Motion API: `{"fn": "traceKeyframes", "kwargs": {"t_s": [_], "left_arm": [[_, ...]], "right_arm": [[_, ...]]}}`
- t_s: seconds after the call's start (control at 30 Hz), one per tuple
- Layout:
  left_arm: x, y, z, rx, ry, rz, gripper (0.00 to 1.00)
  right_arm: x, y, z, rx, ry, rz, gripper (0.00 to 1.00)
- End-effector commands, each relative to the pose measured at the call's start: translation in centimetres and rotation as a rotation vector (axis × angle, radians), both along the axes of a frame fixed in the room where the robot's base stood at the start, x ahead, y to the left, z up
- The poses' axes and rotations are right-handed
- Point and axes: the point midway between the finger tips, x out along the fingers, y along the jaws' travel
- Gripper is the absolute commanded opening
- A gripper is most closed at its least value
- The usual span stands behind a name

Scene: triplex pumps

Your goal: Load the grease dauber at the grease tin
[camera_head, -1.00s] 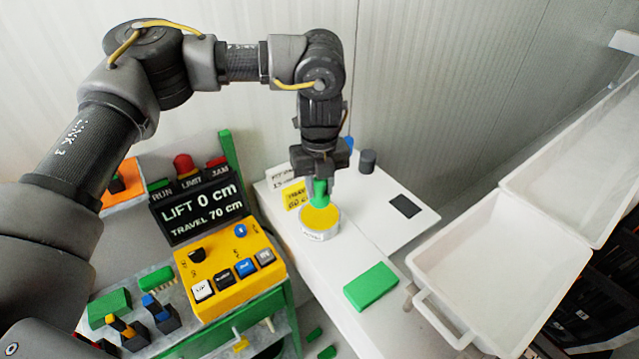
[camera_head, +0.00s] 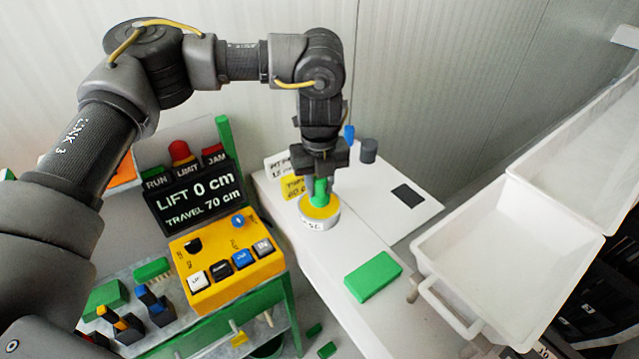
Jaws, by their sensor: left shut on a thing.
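The grease tin (camera_head: 319,223) is a short white round tin with a yellow top, standing on the white bench. My left gripper (camera_head: 321,172) points straight down above the tin and is shut on the green dauber (camera_head: 320,190). The dauber stands upright, its lower end at the tin's yellow surface; whether it dips in cannot be told. The tips of the gripper partly hide the dauber's upper part. My right gripper is not in view.
A green block (camera_head: 373,277) lies on the white bench (camera_head: 345,262). A dark cylinder (camera_head: 368,150) stands behind the tin. A yellow control box (camera_head: 226,268) and a display (camera_head: 197,199) are at left. White bins (camera_head: 510,250) are at right.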

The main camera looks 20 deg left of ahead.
Motion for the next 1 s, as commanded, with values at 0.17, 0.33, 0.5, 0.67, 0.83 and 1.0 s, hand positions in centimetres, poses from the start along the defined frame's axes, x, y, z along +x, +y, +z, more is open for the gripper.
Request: {"fn": "traceKeyframes", "kwargs": {"t_s": [0.17,0.33,0.5,0.67,0.83,1.0], "left_arm": [[0.0,0.0,-0.1,0.000,0.000,0.000,0.10],[0.0,0.0,-0.3,0.000,0.000,0.000,0.10],[0.0,0.0,-0.5,0.000,0.000,0.000,0.10],[0.0,0.0,-0.7,0.000,0.000,0.000,0.10],[0.0,0.0,-0.9,0.000,0.000,0.000,0.10],[0.0,0.0,-1.0,0.000,0.000,0.000,0.10]], "right_arm": [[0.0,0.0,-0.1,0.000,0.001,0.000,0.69],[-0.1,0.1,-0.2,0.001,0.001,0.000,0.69],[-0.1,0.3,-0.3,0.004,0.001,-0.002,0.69],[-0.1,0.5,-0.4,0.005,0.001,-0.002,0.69],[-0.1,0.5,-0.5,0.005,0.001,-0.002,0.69],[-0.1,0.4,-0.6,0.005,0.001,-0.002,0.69]]}}
